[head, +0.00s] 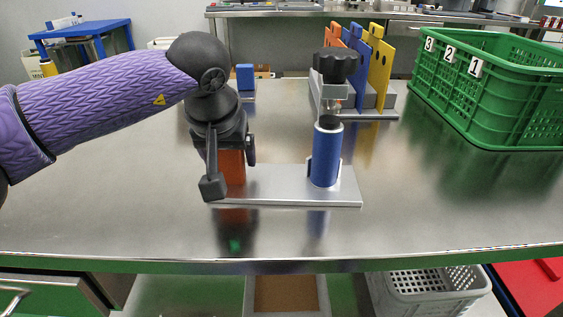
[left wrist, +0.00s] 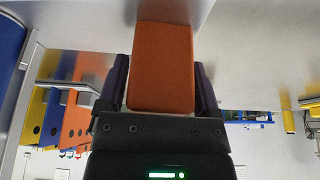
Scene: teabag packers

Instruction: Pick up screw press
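The screw press stands on the metal table, its silver base plate (head: 275,187) flat. At its right end are a blue cylinder (head: 326,155) and a black star knob (head: 336,65) on a silver frame. At its left end stands an upright orange block (head: 232,170). My left gripper (head: 231,170) points down around this block, one finger on each side. In the left wrist view the orange block (left wrist: 161,68) fills nearly all the space between the fingers. I cannot tell whether they press on it. My right gripper is not in view.
Behind the press stands a rack of orange, blue and yellow plates (head: 378,62). A green crate (head: 490,95) numbered 1 to 3 is at the right. A small blue block (head: 245,76) stands at the back. The table's front and right front are clear.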

